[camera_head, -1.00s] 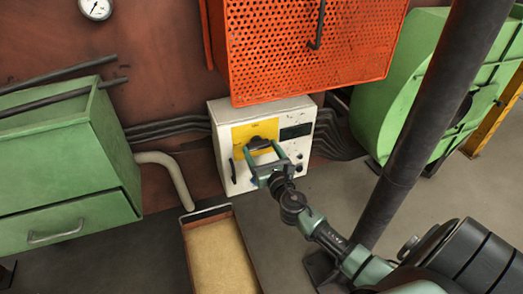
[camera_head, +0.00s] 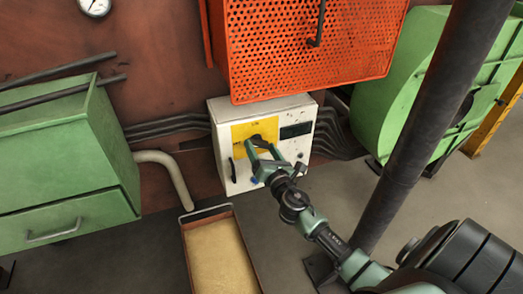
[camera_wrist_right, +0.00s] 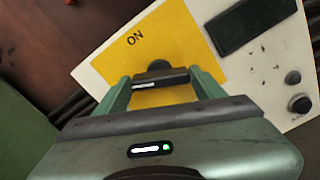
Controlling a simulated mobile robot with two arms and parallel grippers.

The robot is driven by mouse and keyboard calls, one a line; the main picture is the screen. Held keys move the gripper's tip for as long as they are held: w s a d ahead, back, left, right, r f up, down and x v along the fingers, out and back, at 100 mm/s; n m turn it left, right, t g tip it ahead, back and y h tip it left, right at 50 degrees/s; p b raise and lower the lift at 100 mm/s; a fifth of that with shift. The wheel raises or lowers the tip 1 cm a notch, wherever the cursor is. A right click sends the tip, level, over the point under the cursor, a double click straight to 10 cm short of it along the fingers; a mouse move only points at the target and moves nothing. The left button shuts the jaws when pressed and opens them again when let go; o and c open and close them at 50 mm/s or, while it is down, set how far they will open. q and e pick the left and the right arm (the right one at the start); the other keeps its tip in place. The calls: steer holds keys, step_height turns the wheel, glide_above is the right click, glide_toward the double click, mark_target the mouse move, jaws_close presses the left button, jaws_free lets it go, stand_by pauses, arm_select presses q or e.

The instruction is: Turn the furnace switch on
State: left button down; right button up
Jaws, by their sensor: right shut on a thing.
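The furnace switch is a black knob (camera_head: 257,140) on a yellow plate (camera_head: 241,134) on the front of a white control box (camera_head: 222,112). The right wrist view shows the black knob (camera_wrist_right: 158,67) with its bar between my fingers, and the word ON on the yellow plate (camera_wrist_right: 160,40) up and to the left of it. My right gripper (camera_head: 261,146) is at the box front, shut on the switch knob. Its fingers also show in the right wrist view (camera_wrist_right: 160,82), one on each side of the knob. They hide part of the knob. My left gripper is not in view.
An orange perforated cover (camera_head: 310,50) hangs just above the box. A green cabinet (camera_head: 65,160) stands left, and a green housing (camera_head: 410,95) right. A dark post (camera_head: 425,120) rises beside my right arm. A sand-filled tray (camera_head: 186,250) lies on the floor below the box.

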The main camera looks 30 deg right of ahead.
steer(key=m, duration=0.3)
steer(key=shift+m, duration=0.4)
steer(key=m, duration=0.4)
steer(key=shift+m, duration=1.7)
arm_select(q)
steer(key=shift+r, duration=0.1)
arm_select(e)
steer(key=shift+m, duration=0.8)
steer(key=shift+f, duration=0.1)
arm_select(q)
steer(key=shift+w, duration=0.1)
arm_select(e)
steer(key=o, duration=1.4)
steer(key=shift+c, duration=0.2)
steer(key=shift+s, duration=0.1)
